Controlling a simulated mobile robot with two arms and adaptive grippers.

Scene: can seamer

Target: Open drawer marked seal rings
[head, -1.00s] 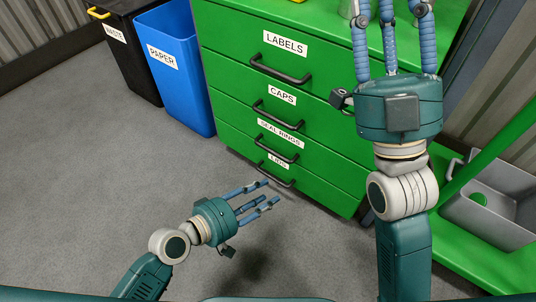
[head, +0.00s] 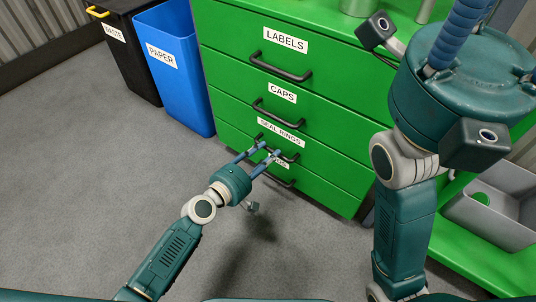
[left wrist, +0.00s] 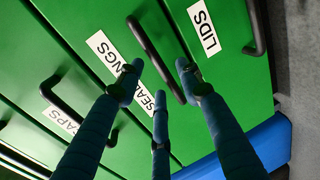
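The drawer marked SEAL RINGS (head: 330,162) is the third one down in the green cabinet and is closed. Its label (head: 281,132) shows above its black handle (head: 292,158), which my fingers partly cover. My left gripper (head: 268,148) is at this handle with its fingers spread. In the left wrist view, the handle (left wrist: 155,48) runs diagonally between the open fingertips (left wrist: 158,76); I cannot tell whether they touch it. My right gripper (head: 462,40) is raised at the upper right, with its fingertips out of frame.
The LABELS (head: 285,41) and CAPS (head: 282,92) drawers above are closed, as is the LIDS drawer (left wrist: 235,80) below. Blue PAPER (head: 180,85) and black WASTE (head: 130,55) bins stand left. A grey bin (head: 495,215) is at right. Floor before the cabinet is clear.

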